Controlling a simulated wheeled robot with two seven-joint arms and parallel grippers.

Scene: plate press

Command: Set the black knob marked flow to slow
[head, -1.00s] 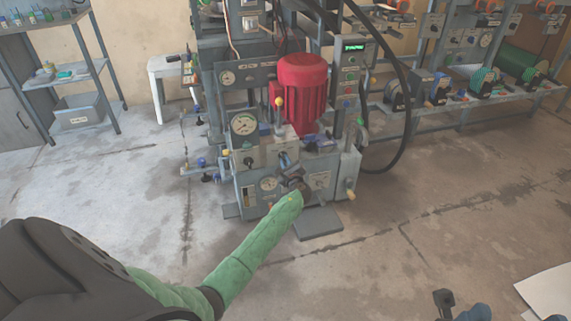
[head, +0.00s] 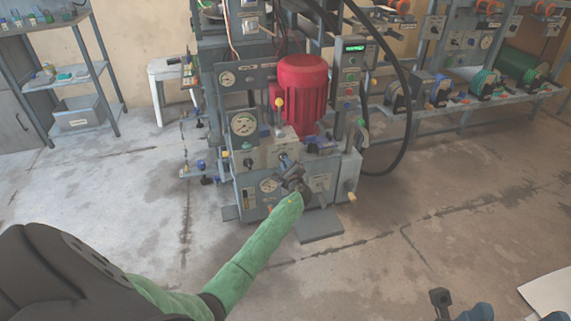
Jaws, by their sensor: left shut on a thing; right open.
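The plate press's lower grey front panel (head: 325,170) stands ahead of me, with gauges and small knobs on it. My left arm, in a green sleeve, reaches in from the left, and its gripper (head: 287,165) is at this panel. It is shut on a small control there, which the fingers hide; I cannot read its marking or setting. A small black knob (head: 248,163) shows on the panel to the left of the gripper, its label too small to read. My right gripper (head: 460,305) is at the bottom right edge, partly cut off, open and away from the press.
A red motor (head: 303,95) stands on the press above the panel. A black hose (head: 405,110) loops down its right side.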

